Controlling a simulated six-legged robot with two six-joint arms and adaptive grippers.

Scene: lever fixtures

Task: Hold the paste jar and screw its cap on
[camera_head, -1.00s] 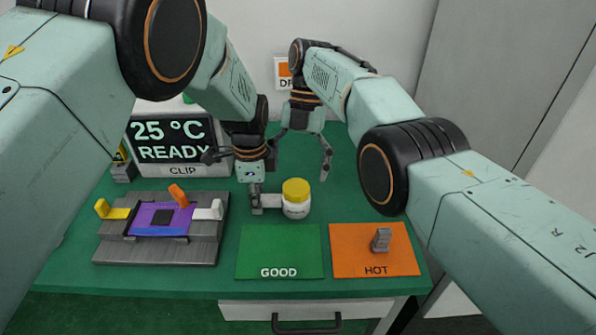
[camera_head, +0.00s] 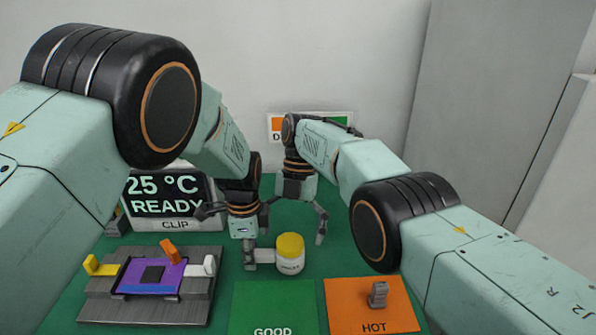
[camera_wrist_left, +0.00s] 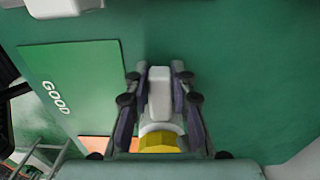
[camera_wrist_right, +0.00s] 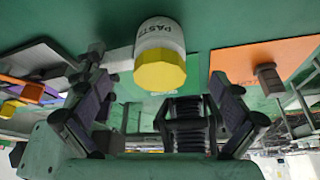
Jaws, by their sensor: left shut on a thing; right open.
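The white paste jar (camera_head: 290,263) stands upright on the green table behind the GOOD mat, with its yellow cap (camera_head: 290,244) on top. I cannot tell how tight the cap sits. A pale grey handle (camera_wrist_left: 159,95) sticks out of the jar's side. My left gripper (camera_head: 250,262) is shut on this handle, left of the jar. My right gripper (camera_head: 295,222) is open and empty, just behind the jar, with one finger to the right of the cap. In the right wrist view the jar (camera_wrist_right: 160,38) and cap (camera_wrist_right: 160,70) show between and beyond its open fingers.
A grey fixture (camera_head: 140,308) with a purple board and several coloured levers stands at the left. The green GOOD mat (camera_head: 272,300) and orange HOT mat (camera_head: 350,305), bearing a grey block (camera_head: 378,294), lie in front. A READY display (camera_head: 170,200) stands behind the fixture.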

